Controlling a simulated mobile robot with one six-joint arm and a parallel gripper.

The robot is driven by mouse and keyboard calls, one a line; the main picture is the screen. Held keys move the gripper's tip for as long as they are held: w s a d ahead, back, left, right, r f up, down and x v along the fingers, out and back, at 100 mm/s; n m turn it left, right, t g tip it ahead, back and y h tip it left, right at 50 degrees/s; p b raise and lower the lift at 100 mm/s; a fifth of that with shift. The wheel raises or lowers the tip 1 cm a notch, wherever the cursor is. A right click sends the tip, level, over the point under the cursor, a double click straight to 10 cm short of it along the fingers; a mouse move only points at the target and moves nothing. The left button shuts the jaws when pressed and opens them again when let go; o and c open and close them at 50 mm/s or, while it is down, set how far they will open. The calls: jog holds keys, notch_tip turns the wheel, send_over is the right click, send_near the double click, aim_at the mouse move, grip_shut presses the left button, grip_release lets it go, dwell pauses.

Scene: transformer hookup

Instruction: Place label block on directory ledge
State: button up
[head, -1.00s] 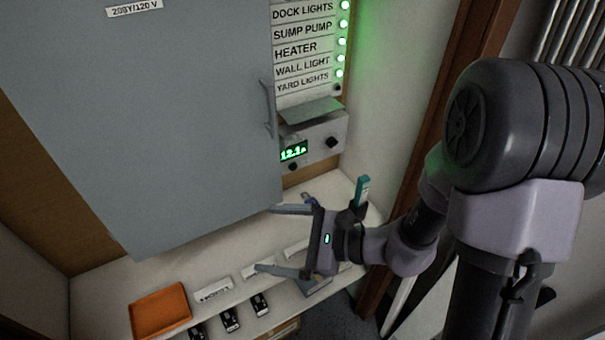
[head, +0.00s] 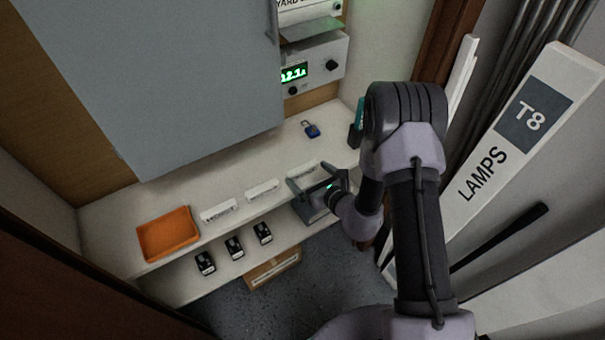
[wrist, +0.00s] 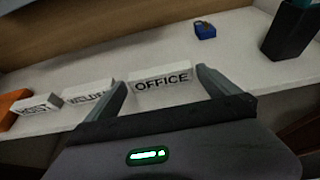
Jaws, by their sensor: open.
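Several white label blocks stand in a row on the shelf. In the wrist view they are HOIST (wrist: 40,106), one reading WELDE with its end hidden (wrist: 88,97), and OFFICE (wrist: 161,82). In the head view the OFFICE block (head: 301,169) is the rightmost, beside my gripper. My gripper (head: 308,183) is open and empty; in the wrist view its fingers (wrist: 162,88) point toward the OFFICE block, which lies between and beyond the tips.
An orange tray (head: 168,234) sits at the shelf's left end. A blue padlock (head: 311,129) lies near the wall, right of the cabinet door (head: 160,80). A dark holder (wrist: 288,36) stands at right. Several black devices (head: 234,247) rest on the lower shelf.

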aim_at(304, 172)
jog(key=b+x, duration=0.1)
jog(key=x, duration=0.2)
jog(key=shift+w+a+f, duration=0.15)
jog(key=shift+w+f, duration=0.05)
jog(key=shift+f, duration=0.15)
jog(key=shift+r, duration=0.1)
jog(key=c, duration=1.1)
